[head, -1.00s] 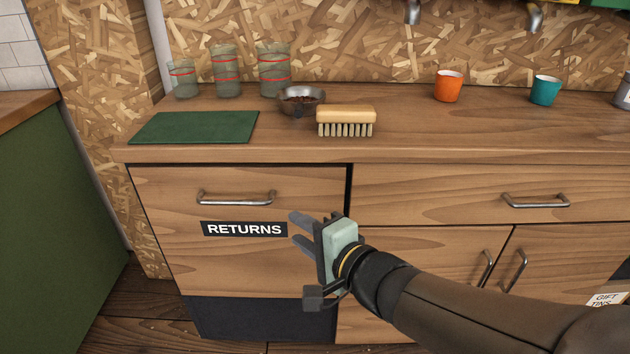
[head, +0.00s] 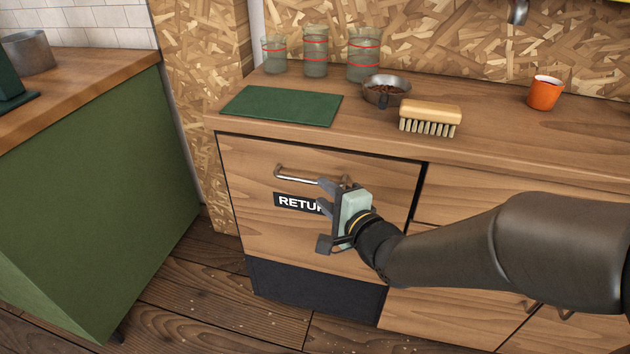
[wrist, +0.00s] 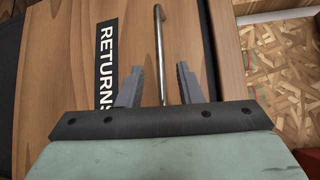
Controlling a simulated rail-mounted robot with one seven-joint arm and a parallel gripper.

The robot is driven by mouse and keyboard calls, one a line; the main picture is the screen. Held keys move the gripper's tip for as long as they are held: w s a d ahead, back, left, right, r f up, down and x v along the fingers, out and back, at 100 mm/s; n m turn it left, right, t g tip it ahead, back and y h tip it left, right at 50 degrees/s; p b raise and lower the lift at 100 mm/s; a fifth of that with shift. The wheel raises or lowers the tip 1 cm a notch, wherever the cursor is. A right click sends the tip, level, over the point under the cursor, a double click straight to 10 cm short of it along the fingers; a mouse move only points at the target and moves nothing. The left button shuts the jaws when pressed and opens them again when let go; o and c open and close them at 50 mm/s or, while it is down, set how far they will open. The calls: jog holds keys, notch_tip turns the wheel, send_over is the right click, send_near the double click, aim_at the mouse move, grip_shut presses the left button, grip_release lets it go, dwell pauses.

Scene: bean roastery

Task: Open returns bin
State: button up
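The returns bin is a wooden front (head: 265,225) with a black RETURNS label (head: 290,202) and a metal bar handle (head: 295,177) near its top. It looks closed. My gripper (head: 325,193) is at the right end of the handle and hides part of the label. In the wrist view, my gripper (wrist: 158,85) is open, its two grey fingers on either side of the handle bar (wrist: 159,45), with a gap visible on each side. The label (wrist: 106,65) lies beside the left finger.
The counter above holds a green mat (head: 282,106), glass beakers (head: 316,52), a small metal pan (head: 386,90), a brush (head: 430,117) and an orange cup (head: 545,93). A green cabinet (head: 95,190) stands at the left. The floor before the bin is clear.

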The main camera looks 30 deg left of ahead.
aim_at(310, 180)
jog(key=b+x, duration=0.1)
jog(key=x, duration=0.5)
jog(key=shift+w+a, duration=0.2)
jog(key=shift+a, duration=0.1)
jog(key=shift+s+f, duration=0.1)
grip_shut()
